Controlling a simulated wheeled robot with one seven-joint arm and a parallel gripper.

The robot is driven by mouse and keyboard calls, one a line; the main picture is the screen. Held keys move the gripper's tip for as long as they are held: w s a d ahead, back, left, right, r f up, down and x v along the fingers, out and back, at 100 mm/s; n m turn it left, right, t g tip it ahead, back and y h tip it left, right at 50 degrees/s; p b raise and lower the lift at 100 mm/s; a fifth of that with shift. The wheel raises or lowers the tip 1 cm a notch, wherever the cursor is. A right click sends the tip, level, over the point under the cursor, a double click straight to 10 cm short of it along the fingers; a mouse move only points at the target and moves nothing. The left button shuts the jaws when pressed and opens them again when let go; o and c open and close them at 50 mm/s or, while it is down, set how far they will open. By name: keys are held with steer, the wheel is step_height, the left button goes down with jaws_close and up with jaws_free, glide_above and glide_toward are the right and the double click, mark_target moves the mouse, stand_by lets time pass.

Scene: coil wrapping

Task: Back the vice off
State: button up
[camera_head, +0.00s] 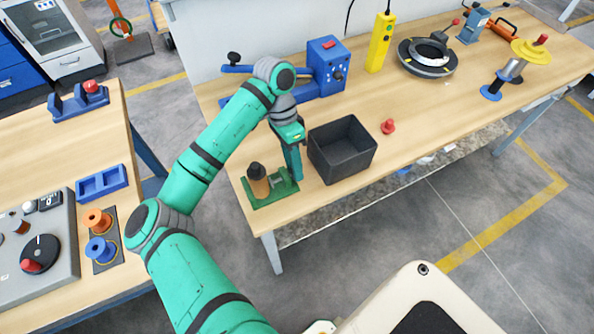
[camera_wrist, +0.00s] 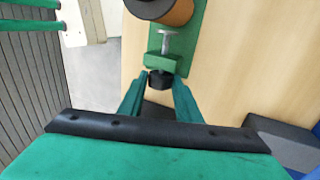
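The green vice (camera_head: 272,197) stands at the front left corner of the right-hand bench. An orange coil with a dark top (camera_head: 258,180) stands on it. In the wrist view the vice body (camera_wrist: 162,63) shows with its metal screw (camera_wrist: 166,42) and a black knob (camera_wrist: 160,80) on the screw's end. The coil (camera_wrist: 172,10) is cut off by the top edge there. My gripper (camera_wrist: 160,92) has its green fingers on both sides of the black knob and looks shut on it. In the head view my gripper (camera_head: 295,165) points down beside the vice.
A black open bin (camera_head: 342,150) stands close to the right of my gripper. A red knob-like piece (camera_head: 388,127) lies past it. A blue machine (camera_head: 325,68) and a yellow pendant (camera_head: 380,42) stand behind. The bench's front edge is close to the vice.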

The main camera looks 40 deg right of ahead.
steer(key=shift+c, duration=1.3)
steer(key=shift+s+a+t+h, duration=0.1)
steer(key=shift+s+t+h, duration=0.1)
steer(key=shift+t, duration=0.65)
steer(key=shift+s+t+h, duration=0.2)
steer(key=shift+t, duration=0.65)
steer(key=shift+s+t, duration=0.15)
steer(key=shift+t, duration=0.25)
steer(key=t, duration=0.1)
steer(key=t+h, duration=0.1)
steer(key=t, duration=0.1)
steer(key=shift+s+a, duration=0.1)
steer(key=shift+s, duration=0.15)
steer(key=shift+s+t, duration=0.2)
steer(key=shift+t, duration=0.3)
steer(key=shift+s+a+f+t+h, duration=0.1)
steer(key=shift+t+h, duration=0.1)
steer(key=shift+t, duration=0.4)
steer(key=shift+s+a+f+t+h, duration=0.1)
steer(key=shift+t+h, duration=0.1)
steer(key=shift+t, duration=0.4)
